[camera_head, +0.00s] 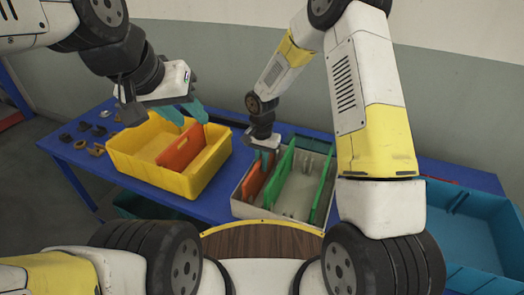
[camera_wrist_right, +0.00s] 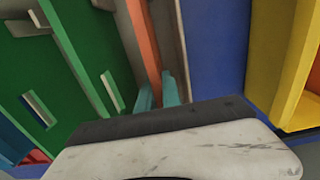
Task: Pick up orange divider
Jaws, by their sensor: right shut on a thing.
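One orange divider (camera_head: 254,181) stands upright along the left side of the light grey tank (camera_head: 238,208), and also shows in the right wrist view (camera_wrist_right: 147,45). My right gripper (camera_head: 264,158) is shut on its upper edge, with teal fingers (camera_wrist_right: 158,97) on either side. I cannot tell whether it is raised off the tank floor. A second orange divider (camera_head: 181,149) stands tilted in the yellow bin (camera_head: 165,180). My left gripper (camera_head: 184,112) is above that bin, its teal fingers apart near the divider's top, holding nothing.
Green dividers (camera_head: 280,174) stand in the tank to the right of the held one; another green divider (camera_head: 322,190) is further right. A blue bin (camera_head: 455,225) is at the right. Small brown parts (camera_head: 96,149) lie at the blue table's left end.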

